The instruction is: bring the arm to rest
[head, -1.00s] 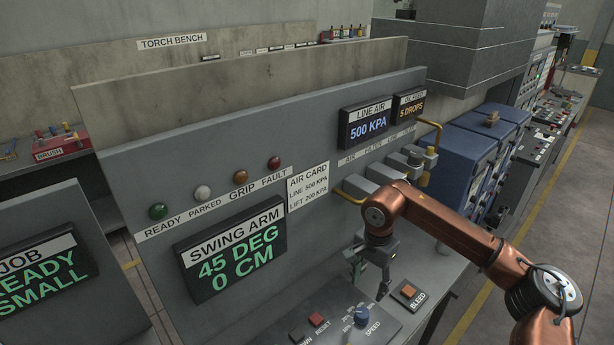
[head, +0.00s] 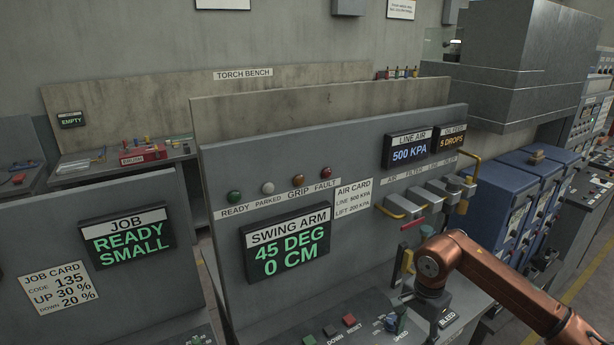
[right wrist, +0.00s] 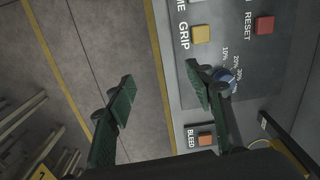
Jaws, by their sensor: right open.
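The swing arm display (head: 287,246) reads 45 DEG and 0 CM. Above it on the grey panel are a green ready lamp (head: 234,197), a white parked lamp (head: 268,188), an orange grip lamp (head: 297,181) and a red fault lamp (head: 326,173). My copper right arm (head: 500,283) reaches in from the right over the console. In the right wrist view my right gripper (right wrist: 163,92) is open and empty. One finger shows over the floor, the other over the console near the blue speed knob (right wrist: 225,77). My left gripper is out of view.
The console carries a yellow grip button (right wrist: 201,34), a red reset button (right wrist: 264,25) and an orange bleed button (right wrist: 205,139). The line air display (head: 409,148) reads 500 KPA. The job display (head: 127,236) reads READY SMALL. Blue cabinets (head: 512,195) stand at right.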

